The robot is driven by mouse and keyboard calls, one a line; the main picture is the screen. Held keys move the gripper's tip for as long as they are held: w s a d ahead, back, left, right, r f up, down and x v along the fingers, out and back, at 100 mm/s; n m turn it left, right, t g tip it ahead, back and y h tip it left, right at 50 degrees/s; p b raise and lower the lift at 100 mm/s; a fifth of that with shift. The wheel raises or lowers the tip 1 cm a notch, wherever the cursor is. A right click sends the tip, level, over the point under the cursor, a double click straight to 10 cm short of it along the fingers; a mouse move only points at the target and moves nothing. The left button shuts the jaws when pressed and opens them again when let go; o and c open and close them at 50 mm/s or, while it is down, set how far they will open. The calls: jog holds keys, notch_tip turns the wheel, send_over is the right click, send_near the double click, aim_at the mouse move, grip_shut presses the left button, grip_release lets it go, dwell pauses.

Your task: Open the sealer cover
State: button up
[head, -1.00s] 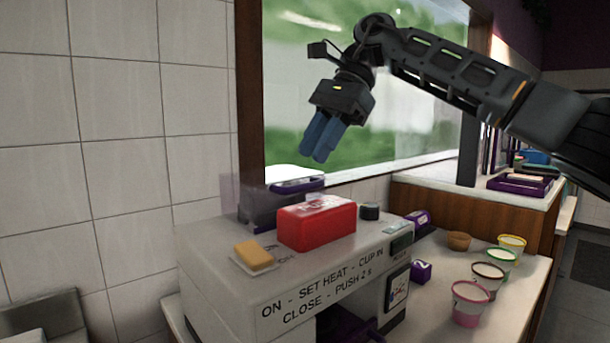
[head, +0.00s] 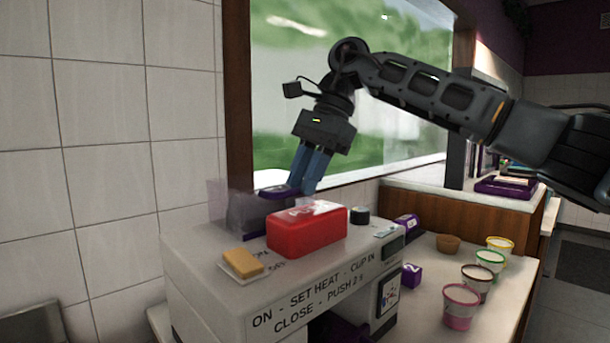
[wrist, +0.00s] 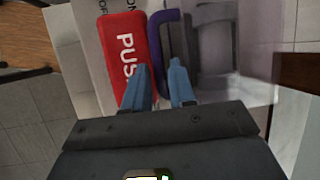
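The sealer (head: 215,265) is a white machine with a red PUSH block (head: 306,228) on top. A purple handle (head: 277,191) stands behind the block, beside a translucent cover part (head: 228,208). My gripper (head: 304,188) points down just above and behind the red block, close to the handle. In the wrist view, the blue fingers of my gripper (wrist: 159,68) are apart, and the purple handle (wrist: 166,18) lies beyond the tips, roughly in line with the gap. The red block (wrist: 122,50) is left of it. I cannot tell whether the fingers touch the handle.
A yellow sponge-like block (head: 243,262) lies on the sealer's front left, and a dark knob (head: 359,214) at its right. Several cups, including a pink one (head: 460,306), stand on the counter to the right. A window frame (head: 238,110) and tiled wall are behind.

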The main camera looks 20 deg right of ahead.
grip_shut()
dwell(0.6)
